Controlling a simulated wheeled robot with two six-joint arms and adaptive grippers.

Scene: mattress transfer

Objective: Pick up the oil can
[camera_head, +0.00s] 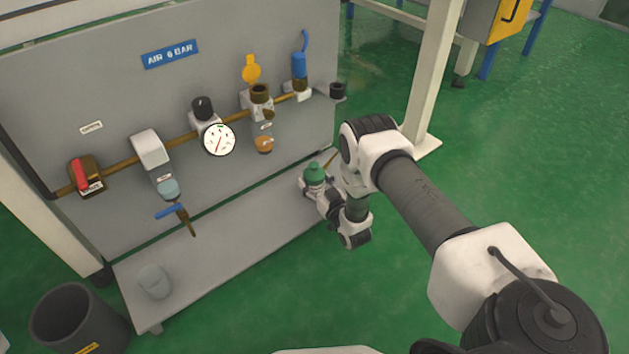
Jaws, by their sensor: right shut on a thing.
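The oil can (314,173) is green with a domed top and stands at the right end of the grey shelf below the panel. A thin brown spout seems to rise from it to the right. My right gripper (313,190) is shut on the can from the front right. The gripper and wrist hide the can's lower part, so I cannot tell whether it touches the shelf. My left gripper is not in view.
A clear cup (154,281) sits at the shelf's left end. A dark bin (78,318) stands lower left. A cream post (432,80) rises behind my right arm.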

